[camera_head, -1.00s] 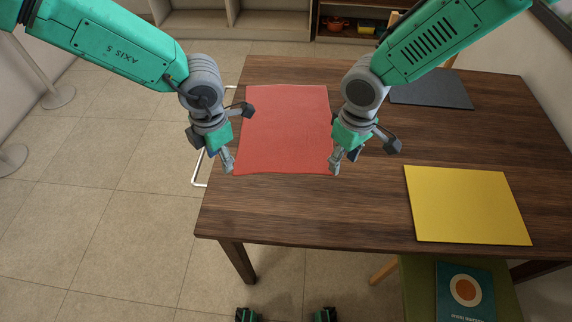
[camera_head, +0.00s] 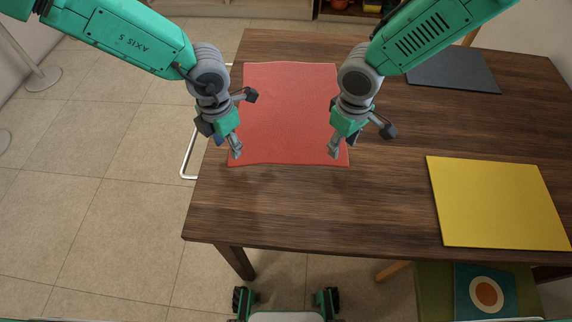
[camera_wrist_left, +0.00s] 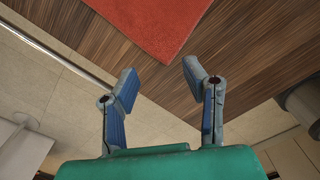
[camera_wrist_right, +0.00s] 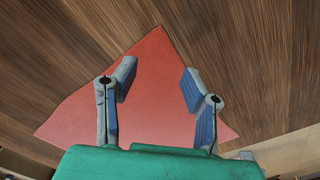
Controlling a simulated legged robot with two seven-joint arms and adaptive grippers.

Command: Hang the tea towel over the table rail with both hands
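The red tea towel (camera_head: 290,110) lies flat on the table (camera_head: 310,205) near its left edge. The table rail (camera_head: 187,158) is a pale metal bar along that left edge; it also shows in the left wrist view (camera_wrist_left: 62,58). My left gripper (camera_head: 236,151) is over the towel's near left corner, open and empty; the corner (camera_wrist_left: 165,30) lies beyond its spread fingers (camera_wrist_left: 162,82). My right gripper (camera_head: 333,151) is just inside the near right corner, also open, with red cloth (camera_wrist_right: 158,100) between and behind its fingers in the right wrist view. Neither gripper visibly holds cloth.
A yellow mat (camera_head: 498,205) lies at the table's right and a dark grey mat (camera_head: 453,70) at the back. A green seat (camera_head: 433,290) with a teal book (camera_head: 485,292) stands at the front right. The near middle tabletop is clear.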

